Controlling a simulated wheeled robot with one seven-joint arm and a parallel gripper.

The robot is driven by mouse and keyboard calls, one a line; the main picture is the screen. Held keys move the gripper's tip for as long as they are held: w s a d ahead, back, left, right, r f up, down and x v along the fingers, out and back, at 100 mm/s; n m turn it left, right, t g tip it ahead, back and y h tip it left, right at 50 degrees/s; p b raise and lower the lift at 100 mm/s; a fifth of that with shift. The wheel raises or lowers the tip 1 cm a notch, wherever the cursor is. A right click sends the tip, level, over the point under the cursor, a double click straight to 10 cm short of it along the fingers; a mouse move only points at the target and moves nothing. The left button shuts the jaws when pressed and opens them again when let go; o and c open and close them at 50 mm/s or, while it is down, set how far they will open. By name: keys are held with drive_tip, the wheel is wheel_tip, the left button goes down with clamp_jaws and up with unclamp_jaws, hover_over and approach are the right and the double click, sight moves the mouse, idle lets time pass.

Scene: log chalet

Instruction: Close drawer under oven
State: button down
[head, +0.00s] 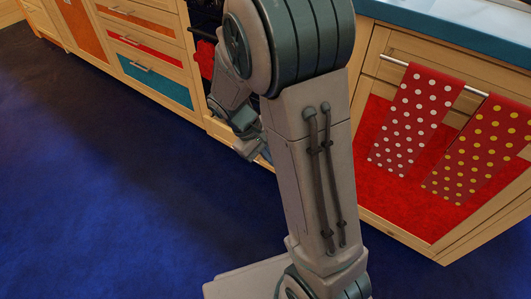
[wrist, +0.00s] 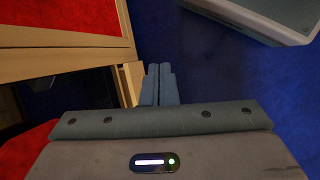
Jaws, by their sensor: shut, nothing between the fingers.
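The oven (head: 205,18) shows as a dark front left of my arm in the head view, with a red cloth hanging at it. My arm hides most of the space below it. A strip of wooden front (head: 222,130) shows low there; how far the drawer stands out cannot be told from this view. My gripper (wrist: 160,70) is shut and empty. In the wrist view its fingertips are just right of a wooden edge (wrist: 131,82), which seems to belong to the drawer, with a dark gap left of it. Whether they touch cannot be told.
Wooden drawers with orange, red and teal fronts (head: 155,80) stand left of the oven. A red-panelled cabinet (head: 410,130) with two dotted towels (head: 415,115) on a bar stands at right. The blue floor (head: 100,190) is clear at left.

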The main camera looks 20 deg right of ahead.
drive_tip(key=w+a+f+n+t+h, duration=0.1)
drive_tip(key=w+f+n+t+h, duration=0.3)
drive_tip(key=f+n, duration=0.5)
drive_tip(key=w+a+f+n+t+h, duration=0.15)
drive_tip(key=w+f+n+t, duration=0.35)
drive_tip(key=f, duration=0.8)
drive_tip(key=w+a+f+n+t+h, duration=0.1)
drive_tip(key=w+f+n+t+h, duration=0.4)
drive_tip(key=f, duration=0.6)
drive_tip(key=w+d+n+g+b, duration=0.1)
drive_tip(key=w+d+b, duration=0.4)
drive_tip(key=w+d, duration=0.3)
drive_tip(key=d+y, duration=0.1)
drive_tip(key=d, duration=0.2)
drive_tip(key=shift+w+d+r+b, duration=0.15)
drive_tip(key=shift+w+r+b, duration=0.05)
drive_tip(key=shift+w+b, duration=0.2)
